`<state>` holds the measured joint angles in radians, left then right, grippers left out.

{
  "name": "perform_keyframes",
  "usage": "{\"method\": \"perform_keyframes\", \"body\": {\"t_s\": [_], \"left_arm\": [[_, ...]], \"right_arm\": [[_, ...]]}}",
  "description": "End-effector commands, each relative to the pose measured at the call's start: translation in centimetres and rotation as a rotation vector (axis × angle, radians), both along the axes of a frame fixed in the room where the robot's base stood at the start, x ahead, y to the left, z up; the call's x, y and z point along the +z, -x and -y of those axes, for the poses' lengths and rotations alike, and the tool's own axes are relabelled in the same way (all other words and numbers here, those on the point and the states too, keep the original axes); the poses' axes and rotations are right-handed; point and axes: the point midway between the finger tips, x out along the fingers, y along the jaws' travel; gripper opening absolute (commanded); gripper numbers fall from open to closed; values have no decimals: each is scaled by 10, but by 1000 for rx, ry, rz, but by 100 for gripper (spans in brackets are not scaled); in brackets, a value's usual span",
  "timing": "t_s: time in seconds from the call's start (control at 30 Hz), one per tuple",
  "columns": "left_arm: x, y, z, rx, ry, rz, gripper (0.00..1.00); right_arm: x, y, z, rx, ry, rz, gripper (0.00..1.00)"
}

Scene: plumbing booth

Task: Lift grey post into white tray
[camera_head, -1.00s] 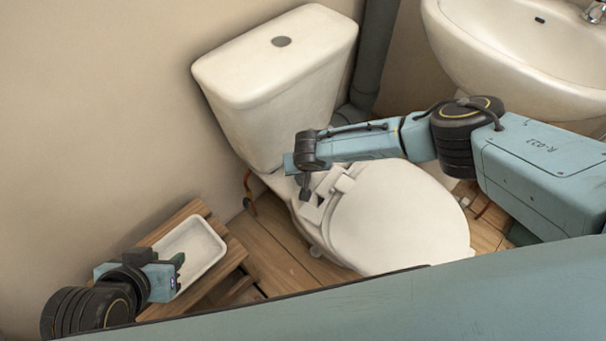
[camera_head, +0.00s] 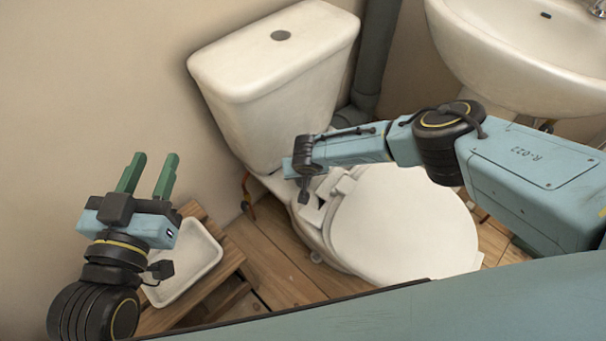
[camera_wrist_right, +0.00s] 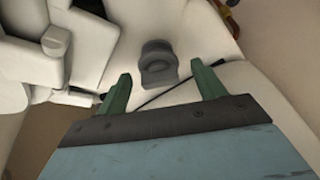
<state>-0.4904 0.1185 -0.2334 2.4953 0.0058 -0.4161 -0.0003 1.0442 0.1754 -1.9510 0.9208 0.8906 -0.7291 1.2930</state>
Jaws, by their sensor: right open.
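The grey post (camera_wrist_right: 158,62) is a short dark grey piece with a rounded top, on the white toilet surface in the right wrist view. My right gripper (camera_wrist_right: 160,73) is open, its two green fingers apart on either side of the line to the post and not touching it. In the head view the right gripper's fingers are hidden and I cannot make out the post. The white tray (camera_head: 200,258) stands at the lower left, its visible part empty. My left gripper (camera_head: 155,158) is open and empty, fingers pointing up, partly in front of the tray.
The tray rests on a slatted wooden stand (camera_head: 228,268). The white toilet (camera_head: 275,70) with its closed lid (camera_head: 405,225) fills the middle. A washbasin (camera_head: 510,60) is at the upper right. Bare wooden floor (camera_head: 270,265) lies between stand and toilet.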

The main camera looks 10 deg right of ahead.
Motion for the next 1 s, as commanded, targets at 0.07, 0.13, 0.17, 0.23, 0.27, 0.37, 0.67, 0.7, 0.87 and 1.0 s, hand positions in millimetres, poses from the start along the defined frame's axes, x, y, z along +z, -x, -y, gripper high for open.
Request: {"method": "perform_keyframes", "body": {"t_s": [0.07, 0.13, 0.17, 0.23, 0.27, 0.37, 0.67, 0.7, 0.87, 1.0], "left_arm": [[7, 0, 2, -3, 14, 45, 36], [12, 0, 2, -5, 23, 75, 36], [14, 0, 3, -6, 26, 84, 36], [17, 1, 3, -7, 31, 99, 36], [18, 1, 3, -8, 32, 104, 36], [19, 1, 3, -8, 34, 110, 36], [19, 1, 3, -8, 34, 109, 36], [19, 1, 3, -8, 34, 109, 36], [18, 1, 3, -8, 33, 108, 36], [18, 1, 3, -8, 33, 108, 36]], "right_arm": [[-3, -1, 0, 0, 0, 1, 69], [-4, -2, 0, 1, 0, 1, 69], [-4, -2, 0, 1, 0, 1, 69], [-5, -2, 0, 1, -1, 1, 69], [-5, -2, 0, 1, -1, 1, 69], [-5, -3, 0, 1, -1, 1, 69], [-5, -2, 0, 1, 0, 1, 53], [-5, -2, 0, 1, 0, 1, 48], [-5, -2, 0, 1, 0, 1, 27], [-5, -2, 0, 0, 0, 1, 37]]}}
